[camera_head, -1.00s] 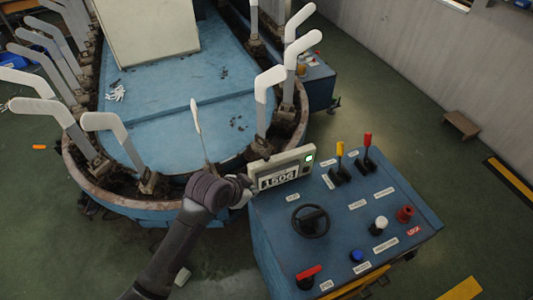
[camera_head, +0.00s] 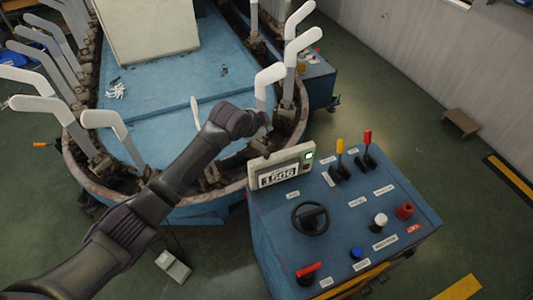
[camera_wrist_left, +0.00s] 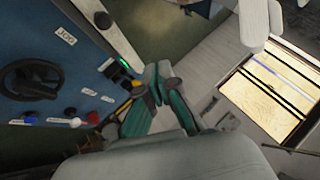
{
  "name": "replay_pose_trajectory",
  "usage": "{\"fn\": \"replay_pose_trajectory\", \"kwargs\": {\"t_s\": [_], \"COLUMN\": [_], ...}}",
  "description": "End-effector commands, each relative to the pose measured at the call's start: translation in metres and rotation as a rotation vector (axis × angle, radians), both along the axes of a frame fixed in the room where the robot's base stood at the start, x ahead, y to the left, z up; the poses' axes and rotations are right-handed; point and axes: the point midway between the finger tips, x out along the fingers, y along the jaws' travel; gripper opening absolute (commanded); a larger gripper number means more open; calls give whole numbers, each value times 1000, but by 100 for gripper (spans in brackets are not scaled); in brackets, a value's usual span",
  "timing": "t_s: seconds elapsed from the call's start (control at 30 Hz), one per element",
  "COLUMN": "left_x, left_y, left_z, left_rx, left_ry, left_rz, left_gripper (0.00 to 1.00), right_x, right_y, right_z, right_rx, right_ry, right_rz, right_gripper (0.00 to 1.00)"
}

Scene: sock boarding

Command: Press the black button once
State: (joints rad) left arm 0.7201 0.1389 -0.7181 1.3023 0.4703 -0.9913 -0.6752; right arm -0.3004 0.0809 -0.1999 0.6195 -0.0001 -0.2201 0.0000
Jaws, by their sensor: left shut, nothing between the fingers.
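A control console (camera_head: 265,230) stands at the right with a pale display box (camera_head: 254,170) on its back left edge. The box shows 1506 and has a lit green light (camera_head: 309,156) at its right end. My right gripper is not in view.
The console top carries a black handwheel (camera_head: 311,219), yellow (camera_head: 340,147) and red (camera_head: 367,138) levers, and white (camera_head: 381,220), blue (camera_head: 356,254) and red (camera_head: 404,211) knobs. White sock boards (camera_head: 270,75) on the blue machine (camera_head: 165,120) stand close to my left arm.

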Motion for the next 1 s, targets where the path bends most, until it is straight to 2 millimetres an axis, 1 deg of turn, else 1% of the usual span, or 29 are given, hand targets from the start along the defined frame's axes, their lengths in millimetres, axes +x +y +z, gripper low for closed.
{"fn": "replay_pose_trajectory", "kwargs": {"t_s": [0.17, 0.27, 0.67, 0.83, 1.0], "left_x": [0, 0, -1, 0, 0], "left_y": [0, 0, 0, 0, 0], "left_z": [-7, -16, -71, -85, -88], "left_rx": [-1, -1, -1, 0, -1], "left_ry": [1, 1, 1, 2, 0], "left_rz": [0, 0, 0, 1, 0], "left_gripper": [0, 0, 0, 0, 0], "right_x": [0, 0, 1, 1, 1], "right_y": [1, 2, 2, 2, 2], "right_z": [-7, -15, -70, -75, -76], "right_rx": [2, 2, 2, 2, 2], "right_ry": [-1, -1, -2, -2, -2], "right_rz": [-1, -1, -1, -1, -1], "right_gripper": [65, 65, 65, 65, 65]}}
